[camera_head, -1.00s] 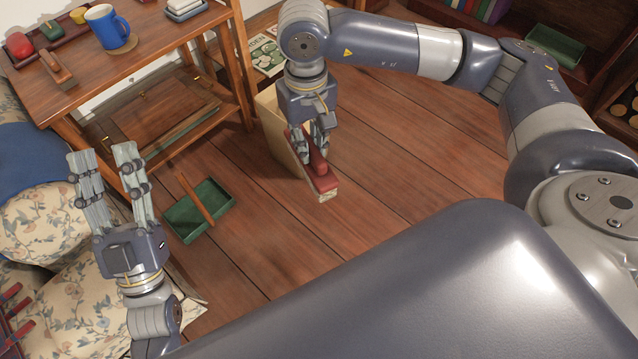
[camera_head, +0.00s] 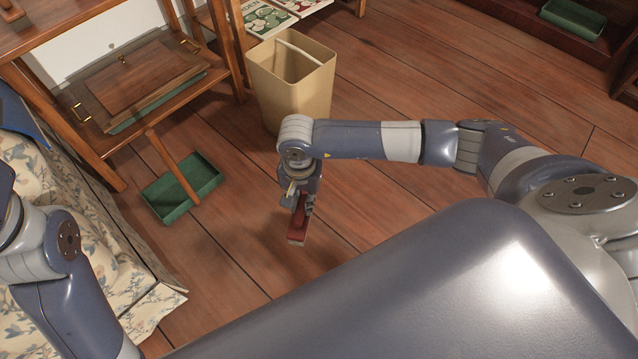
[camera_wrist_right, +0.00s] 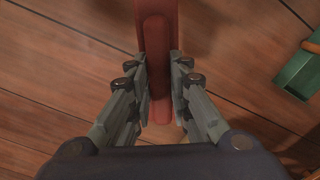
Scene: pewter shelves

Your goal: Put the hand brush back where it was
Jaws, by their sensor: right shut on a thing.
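The hand brush (camera_head: 298,228) is red, and my right gripper (camera_head: 303,203) is shut on it. The brush hangs from the gripper near the wooden floor; the gap to the floor is hard to judge. In the right wrist view the brush (camera_wrist_right: 157,40) runs upward between the two fingers of the gripper (camera_wrist_right: 160,85). My left arm is at the left edge of the head view, and its fingers are out of the picture. A green dustpan (camera_head: 205,178) with a wooden handle (camera_head: 172,167) lies on the floor left of the brush.
A beige bin (camera_head: 292,85) stands behind my right arm. A wooden shelf unit (camera_head: 105,140) stands at the left with a wooden tray (camera_head: 140,75) low in it. A flowered cushioned seat (camera_head: 90,240) is at the left.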

